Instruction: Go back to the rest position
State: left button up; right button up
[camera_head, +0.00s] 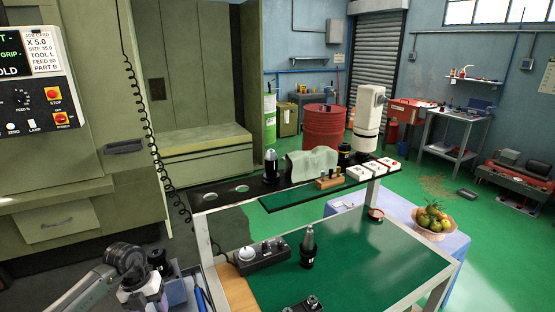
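My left arm comes in at the bottom left corner. Its dark wrist and the pale end below it, at my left gripper (140,289), are beside the left end of the cart (372,262). The fingers cannot be made out, so I cannot tell whether they are open or shut, or whether they hold anything. A black tool holder (157,261) and a blue tray (178,292) show close by it. My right gripper is not in view.
A dark tool holder (308,247) stands upright on the green cart top beside a grey-black block (262,255). A fruit bowl (434,225) stands right. The cart top's right part is mostly clear.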

pick_arm(q)
jog(key=w+d+r+t+h, duration=0.8)
jog(key=w+d+r+t, duration=0.35)
jog(key=r, duration=0.25)
jog(key=s+a+r+n+t+y, duration=0.1)
jog(key=s+r+n+t+y, duration=0.1)
jog(key=r+n+t+y, duration=0.55)
jog(key=s+a+r+n+t+y, duration=0.15)
jog(key=r+n+t, duration=0.6)
jog(key=r, duration=0.75)
jog(key=s+d+f+n+g, duration=0.2)
jog(key=s+f+n+g, duration=0.4)
jog(key=s+f, duration=1.05)
jog(key=s+d+f+n+g+y, duration=0.1)
jog(key=s+f+n+g, duration=0.3)
jog(key=s+f+g, duration=0.85)
jog(key=s+d+f+n+g, duration=0.2)
jog(key=s+f+n+g, duration=0.25)
jog(key=s+f, duration=1.55)
notch_tip(320, 180, up, 31)
jog(key=w+p, duration=0.1)
jog(key=p, duration=3.1)
jog(key=shift+w+n+t, duration=0.4)
jog(key=shift+n+t, duration=0.05)
